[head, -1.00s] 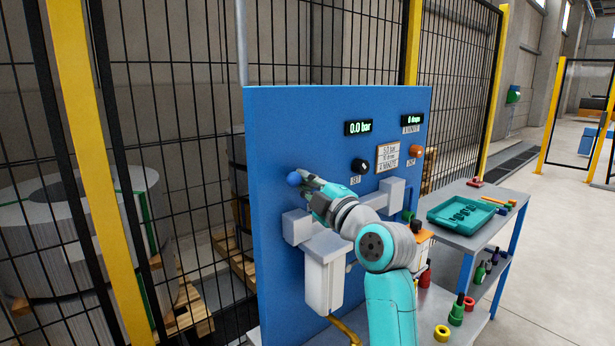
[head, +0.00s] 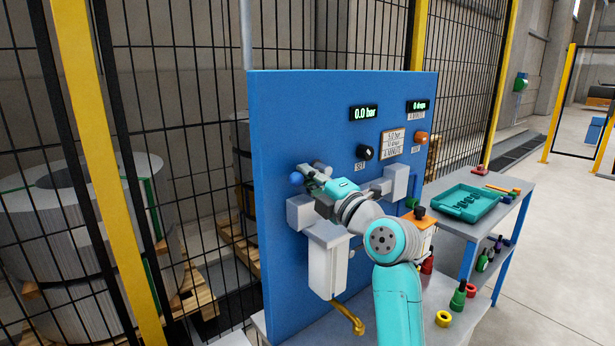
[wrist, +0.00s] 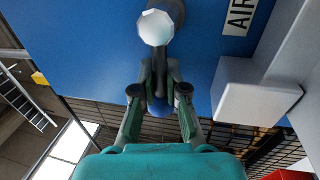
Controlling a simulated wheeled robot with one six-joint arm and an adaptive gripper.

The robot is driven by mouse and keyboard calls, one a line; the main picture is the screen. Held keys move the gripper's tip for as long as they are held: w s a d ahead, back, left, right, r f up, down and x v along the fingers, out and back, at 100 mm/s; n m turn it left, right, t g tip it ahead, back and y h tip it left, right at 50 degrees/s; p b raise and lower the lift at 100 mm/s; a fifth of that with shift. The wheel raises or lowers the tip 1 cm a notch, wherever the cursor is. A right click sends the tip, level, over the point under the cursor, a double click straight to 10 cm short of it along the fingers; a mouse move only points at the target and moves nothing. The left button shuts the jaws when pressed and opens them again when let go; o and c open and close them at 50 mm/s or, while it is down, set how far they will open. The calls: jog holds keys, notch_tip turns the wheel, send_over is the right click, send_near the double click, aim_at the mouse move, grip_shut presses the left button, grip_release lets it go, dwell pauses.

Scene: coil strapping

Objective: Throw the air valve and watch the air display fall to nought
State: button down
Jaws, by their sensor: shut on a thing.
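The air display (head: 365,113) on the blue panel reads 0.0 bar. The air valve shows in the wrist view as a pale faceted hub (wrist: 155,27) on the panel and a handle with a blue ball end (wrist: 157,108). The blue ball also shows in the head view (head: 296,179), at the panel's left. The fingers partly hide the handle.
The blue panel (head: 290,110) carries a second display (head: 418,106), a black knob (head: 365,152), an orange button (head: 421,138) and grey boxes (head: 327,265) below my gripper. A bench with a green tray (head: 470,202) stands to the right. A mesh fence (head: 200,130) stands behind.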

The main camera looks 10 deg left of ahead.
jog(key=shift+f, duration=0.15)
jog(key=c, duration=1.2)
grip_release()
jog(key=v, duration=1.2)
